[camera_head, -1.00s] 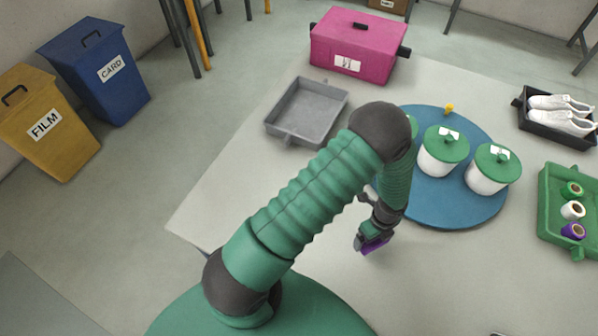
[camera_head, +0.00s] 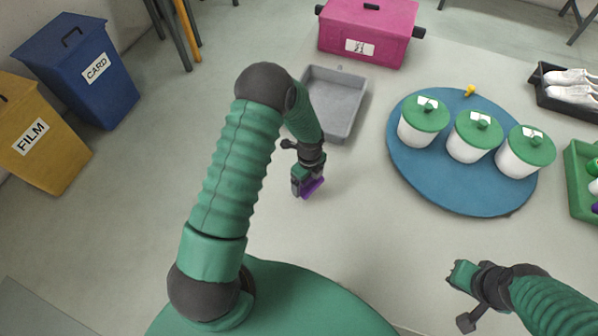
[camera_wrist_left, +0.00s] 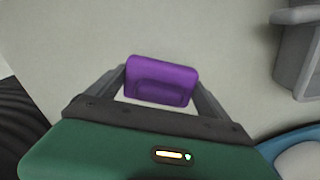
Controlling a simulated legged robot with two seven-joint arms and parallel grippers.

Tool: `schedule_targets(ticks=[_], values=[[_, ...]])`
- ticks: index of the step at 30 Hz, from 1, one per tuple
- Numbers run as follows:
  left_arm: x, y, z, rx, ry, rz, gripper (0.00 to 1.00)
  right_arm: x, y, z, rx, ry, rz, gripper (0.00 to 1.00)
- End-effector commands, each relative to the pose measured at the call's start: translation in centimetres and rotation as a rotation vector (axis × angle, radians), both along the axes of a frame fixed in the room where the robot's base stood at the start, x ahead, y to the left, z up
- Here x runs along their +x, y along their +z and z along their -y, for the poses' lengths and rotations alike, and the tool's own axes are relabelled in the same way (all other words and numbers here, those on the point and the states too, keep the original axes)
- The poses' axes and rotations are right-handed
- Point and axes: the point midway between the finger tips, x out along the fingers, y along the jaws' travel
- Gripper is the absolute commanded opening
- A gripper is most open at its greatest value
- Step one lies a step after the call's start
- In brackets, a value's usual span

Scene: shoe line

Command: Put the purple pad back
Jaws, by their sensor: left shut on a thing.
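The purple pad (camera_wrist_left: 160,80) is a small rounded block held between the two fingers of my left gripper (camera_wrist_left: 160,84) in the left wrist view. In the head view the pad (camera_head: 313,187) shows as a purple piece at the tip of my left gripper (camera_head: 308,186), above the pale table, just in front of the grey tray. The gripper is shut on it. My right gripper (camera_head: 462,283) is at the lower right, over the table's front; its finger gap is unclear.
A shallow grey tray (camera_head: 356,128) stands behind my left gripper, empty where visible. A pink box (camera_head: 395,48) is at the back. A blue round board (camera_head: 440,190) carries white pots with green lids. A green tray (camera_head: 580,200) and a shoe tray (camera_head: 560,100) are at right.

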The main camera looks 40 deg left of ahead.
Motion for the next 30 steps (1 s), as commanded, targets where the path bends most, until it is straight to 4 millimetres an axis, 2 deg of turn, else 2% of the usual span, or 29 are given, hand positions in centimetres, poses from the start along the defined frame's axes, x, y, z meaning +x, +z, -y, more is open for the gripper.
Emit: schedule_targets(ticks=[1,3,6,9,15,25,26,27,30], values=[[0.9,-0.3,-1.6,-0.002,0.009,0.002,0.52,0.0,-0.1,0.0,0.000,0.000,0.000,0.00],[2.0,-0.5,-3.2,-0.002,0.007,0.001,0.52,0.0,-0.1,0.0,0.000,0.001,0.000,0.00],[3.1,-0.7,-4.5,-0.003,0.005,0.001,0.52,0.0,-0.2,0.0,0.000,0.001,0.000,0.00],[3.5,-1.2,-4.9,-0.003,0.002,-0.001,0.52,0.0,-0.2,-0.1,0.000,0.001,0.000,0.00],[3.4,-4.1,-4.7,0.000,0.000,-0.003,0.52,0.0,-0.4,-0.1,0.000,0.001,0.000,0.00],[3.5,-4.6,-4.8,-0.002,0.001,0.000,0.52,0.0,-0.8,0.0,0.000,0.001,0.000,0.00],[3.5,-4.4,-4.8,-0.002,0.001,0.000,0.94,0.0,-0.6,0.0,0.000,0.001,0.000,0.00],[3.5,-4.4,-4.8,-0.002,0.001,0.000,0.99,0.0,-0.6,0.0,0.000,0.001,0.000,0.00],[3.5,-4.4,-4.8,-0.002,0.001,0.000,1.00,0.0,-0.6,0.0,0.000,0.001,0.000,0.00]])
